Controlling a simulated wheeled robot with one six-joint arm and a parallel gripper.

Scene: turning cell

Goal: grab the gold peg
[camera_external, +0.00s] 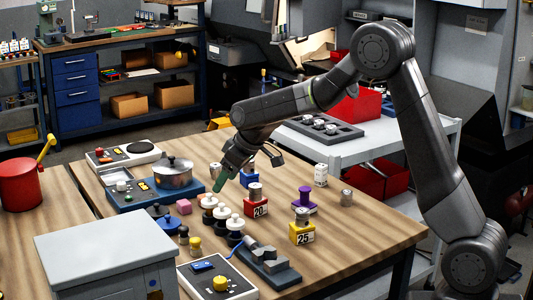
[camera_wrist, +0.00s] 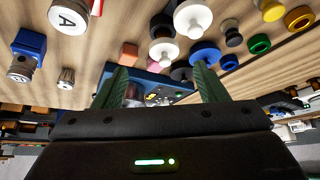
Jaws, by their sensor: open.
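The gold peg (camera_external: 195,244) is a small yellow, round-headed peg standing on the wooden table beside a dark peg (camera_external: 183,235). In the wrist view a yellow peg (camera_wrist: 272,10), apparently the same one, is at the top edge, partly cut off. My gripper (camera_external: 220,184) is above the table near the pot, behind the gold peg and well apart from it. In the wrist view its green fingers (camera_wrist: 160,84) are spread with nothing held between them.
White-topped pegs (camera_external: 221,212) stand close to the gold peg. A pot (camera_external: 173,172) sits on a blue unit at left. A grey box (camera_external: 105,245) and a control box (camera_external: 217,280) are in front. Numbered blocks (camera_external: 255,207) stand at right.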

